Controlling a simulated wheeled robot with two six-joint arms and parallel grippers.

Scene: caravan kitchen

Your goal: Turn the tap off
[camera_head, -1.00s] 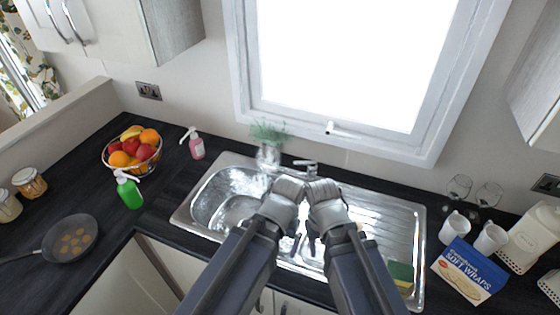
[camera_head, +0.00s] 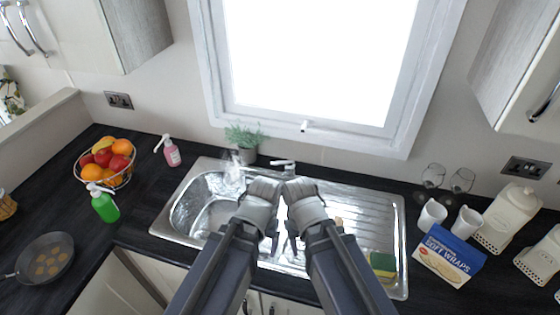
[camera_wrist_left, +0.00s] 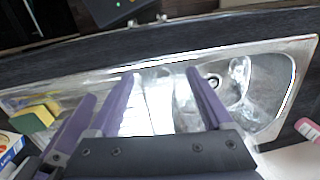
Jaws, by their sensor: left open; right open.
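The chrome tap (camera_head: 286,166) stands at the back edge of the steel sink (camera_head: 180,222), below the window. Its lower part is partly hidden behind my wrists. A pale, bright patch shows in the left basin; I cannot tell whether it is running water or glare. My left gripper (camera_head: 271,244) is open and empty over the sink, in front of the tap. In the left wrist view its two purple fingers (camera_wrist_left: 163,76) are apart above the sink, with the round basin to the right. My right gripper (camera_head: 294,243) is close beside it, open and empty. Neither touches the tap.
A potted plant (camera_head: 244,141) stands left of the tap. A pink soap bottle (camera_head: 172,154), green bottle (camera_head: 104,205), fruit bowl (camera_head: 108,166) and pan (camera_head: 45,260) are further left. A sponge (camera_head: 382,264) lies on the drainer. Cups, glasses and a wraps box (camera_head: 448,254) stand right.

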